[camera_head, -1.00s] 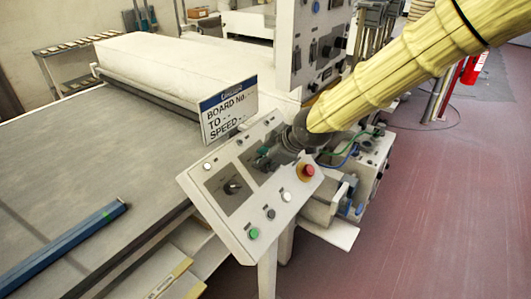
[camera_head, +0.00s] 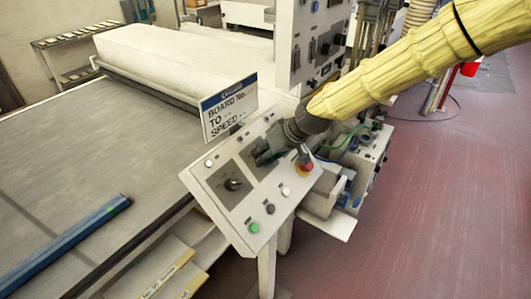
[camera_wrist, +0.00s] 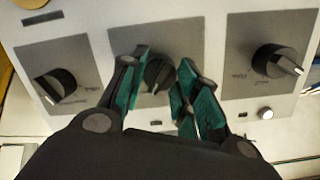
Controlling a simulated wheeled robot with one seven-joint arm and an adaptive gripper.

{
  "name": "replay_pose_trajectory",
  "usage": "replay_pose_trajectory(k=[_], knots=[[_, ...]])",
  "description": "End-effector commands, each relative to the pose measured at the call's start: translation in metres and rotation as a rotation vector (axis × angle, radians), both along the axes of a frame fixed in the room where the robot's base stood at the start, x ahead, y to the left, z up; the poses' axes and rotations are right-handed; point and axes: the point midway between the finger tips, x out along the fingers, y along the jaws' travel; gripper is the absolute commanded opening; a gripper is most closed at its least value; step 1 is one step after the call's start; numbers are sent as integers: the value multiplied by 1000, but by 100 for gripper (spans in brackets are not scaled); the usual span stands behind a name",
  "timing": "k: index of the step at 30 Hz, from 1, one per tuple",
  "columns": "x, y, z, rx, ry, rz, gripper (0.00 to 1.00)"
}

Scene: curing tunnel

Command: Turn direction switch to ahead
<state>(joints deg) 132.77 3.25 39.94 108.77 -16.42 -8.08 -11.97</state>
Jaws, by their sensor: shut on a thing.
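The control panel (camera_head: 222,205) is a tilted white box with rotary switches on grey plates. In the wrist view, a black rotary switch (camera_wrist: 158,76) on the middle grey plate sits between the green-padded fingers of my gripper (camera_wrist: 162,88). The fingers are closed around this knob. In the head view, my gripper (camera_head: 262,152) reaches the panel's upper part and hides the knob. Another rotary knob (camera_head: 232,184) shows on the plate to its left. I cannot read the labels, so which knob is the direction switch is not clear from them.
A red emergency button (camera_head: 304,166), a white button (camera_head: 285,191) and a green button (camera_head: 254,228) are on the panel. A sign (camera_head: 229,108) stands behind it. The wrist view shows a knob on each side, left (camera_wrist: 55,87) and right (camera_wrist: 277,61).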

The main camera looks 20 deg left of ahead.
Motion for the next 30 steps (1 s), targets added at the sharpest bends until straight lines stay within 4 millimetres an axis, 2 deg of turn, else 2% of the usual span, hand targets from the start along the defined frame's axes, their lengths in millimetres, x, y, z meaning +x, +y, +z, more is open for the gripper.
replay_pose_trajectory(k=[10,28,29,30], knots=[[2,0,1,36,106,-115,8],[3,0,2,45,128,-141,8],[3,0,2,45,128,-141,35],[3,0,2,45,128,-141,42]])
